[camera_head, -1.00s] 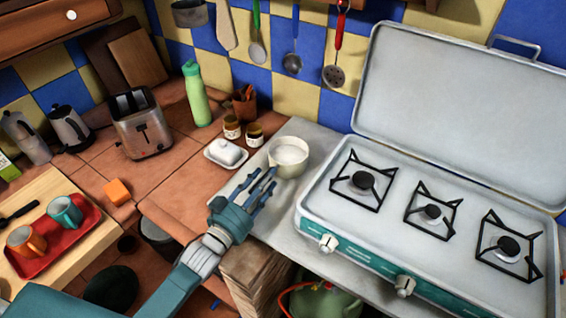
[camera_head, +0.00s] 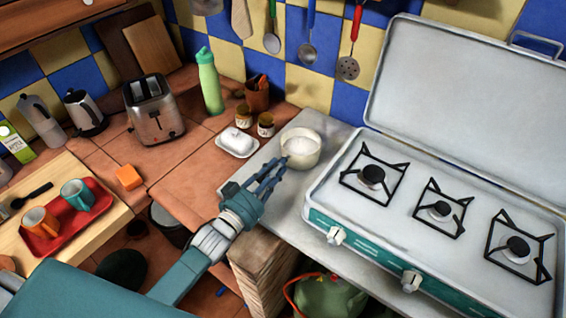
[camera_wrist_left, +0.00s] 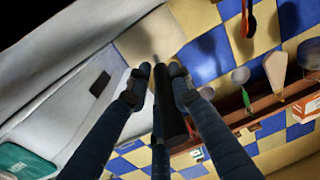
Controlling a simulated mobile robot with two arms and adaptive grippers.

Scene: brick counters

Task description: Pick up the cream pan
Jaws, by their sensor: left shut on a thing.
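The cream pan (camera_head: 300,149) stands upright on the grey countertop, left of the camping stove. My left gripper (camera_head: 268,180) is at its near-left side, with the fingers closed around the handle, which they mostly hide in the head view. In the left wrist view, a dark bar that looks like the handle (camera_wrist_left: 174,112) runs between the fingers; the pan's bowl cannot be made out there. The pan seems to rest on the counter still. My right gripper is not in view.
The stove (camera_head: 325,235) with its raised lid stands close on the right. A white butter dish (camera_head: 237,143), two small jars (camera_head: 243,116) and a green bottle (camera_head: 210,82) stand to the left. Utensils hang on the wall above. A gap in the counters lies below my arm.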

